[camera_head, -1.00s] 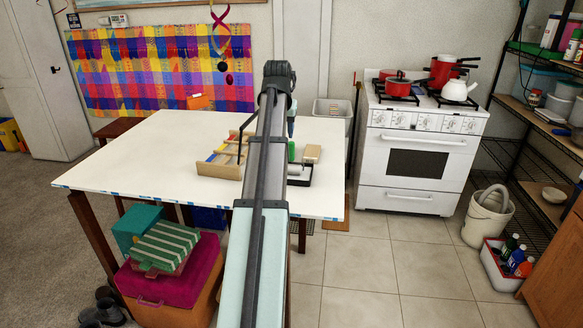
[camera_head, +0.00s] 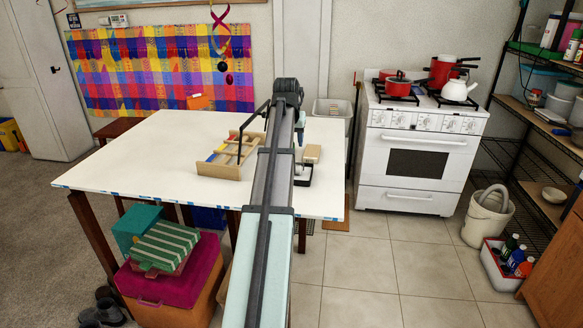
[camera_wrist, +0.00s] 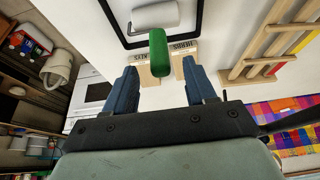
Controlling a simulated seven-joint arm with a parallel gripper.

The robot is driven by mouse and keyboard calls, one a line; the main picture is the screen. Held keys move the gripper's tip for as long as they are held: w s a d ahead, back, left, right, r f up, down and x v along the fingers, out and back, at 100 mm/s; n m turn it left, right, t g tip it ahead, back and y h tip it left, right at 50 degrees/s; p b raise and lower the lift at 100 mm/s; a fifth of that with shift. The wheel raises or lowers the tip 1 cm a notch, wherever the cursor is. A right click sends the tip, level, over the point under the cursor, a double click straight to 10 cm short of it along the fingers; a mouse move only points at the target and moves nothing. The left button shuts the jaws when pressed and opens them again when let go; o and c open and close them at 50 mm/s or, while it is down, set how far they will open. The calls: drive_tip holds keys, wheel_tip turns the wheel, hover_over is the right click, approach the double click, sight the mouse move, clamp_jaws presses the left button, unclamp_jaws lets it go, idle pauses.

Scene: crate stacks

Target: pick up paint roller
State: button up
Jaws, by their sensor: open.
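The paint roller shows in the wrist view with a green handle (camera_wrist: 158,52) and a white roller head (camera_wrist: 155,15). Its head is at the black-rimmed tray (camera_wrist: 118,28). My gripper (camera_wrist: 161,78) is open, with its two blue fingers apart. The green handle points towards the gap between them, and its near end lies just ahead of the fingertips; nothing is held. In the head view my arm hides the roller, and only part of the black tray (camera_head: 304,181) shows beside it.
The tray stands on a white table (camera_head: 130,160). A wooden rack with coloured bars (camera_head: 222,170) stands left of my arm. A tan block (camera_head: 312,153) is close right of it; two labelled tan pieces show in the wrist view (camera_wrist: 180,66). The table's left side is clear.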

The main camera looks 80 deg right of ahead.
drive_tip(key=shift+x, duration=2.6)
drive_tip(key=shift+c, duration=0.4)
clamp_jaws()
